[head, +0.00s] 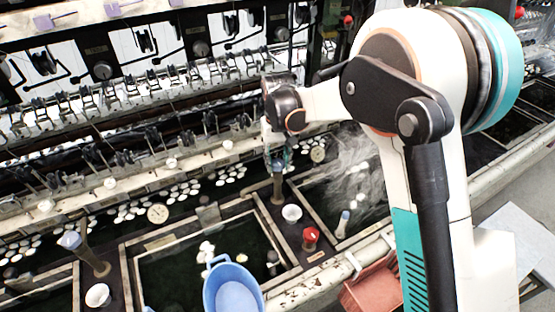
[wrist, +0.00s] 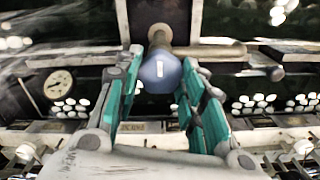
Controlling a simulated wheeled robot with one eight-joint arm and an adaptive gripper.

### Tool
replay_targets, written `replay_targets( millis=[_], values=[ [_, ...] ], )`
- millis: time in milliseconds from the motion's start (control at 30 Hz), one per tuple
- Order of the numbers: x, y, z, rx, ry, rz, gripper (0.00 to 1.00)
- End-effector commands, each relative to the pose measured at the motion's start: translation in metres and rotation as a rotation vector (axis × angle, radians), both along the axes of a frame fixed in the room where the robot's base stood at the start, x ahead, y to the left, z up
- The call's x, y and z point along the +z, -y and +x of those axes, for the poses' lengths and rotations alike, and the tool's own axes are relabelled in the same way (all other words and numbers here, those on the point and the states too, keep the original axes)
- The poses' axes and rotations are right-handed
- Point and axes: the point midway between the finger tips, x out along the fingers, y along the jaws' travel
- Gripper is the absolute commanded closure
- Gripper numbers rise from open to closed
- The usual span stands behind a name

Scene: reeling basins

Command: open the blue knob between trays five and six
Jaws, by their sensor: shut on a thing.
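The blue knob (wrist: 160,72) shows in the wrist view between the two teal-padded fingers of my gripper (wrist: 160,88). It has a white mark on its face and sits at the end of a brown post. The fingers are shut on it from both sides. Another blue knob (head: 69,240) tops a leaning post at the lower left, apart from my gripper.
A blue bucket (head: 234,290) stands at the front of the near tray. A reddish crate (head: 372,290) is at the front edge. Steam rises over the right tray. Reeling machinery lines the back.

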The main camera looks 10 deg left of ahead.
Motion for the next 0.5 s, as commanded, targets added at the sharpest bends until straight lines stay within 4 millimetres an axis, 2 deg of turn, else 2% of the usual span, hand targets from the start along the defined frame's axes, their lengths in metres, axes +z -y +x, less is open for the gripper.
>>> replay_targets(
  millis=[267,500],
  values=[
    [-0.0004,0.0,-0.0002,0.073,0.0,0.0,0.87],
    [-0.0006,-0.0002,-0.0004,0.241,0.0,0.0,0.87]
  ],
)
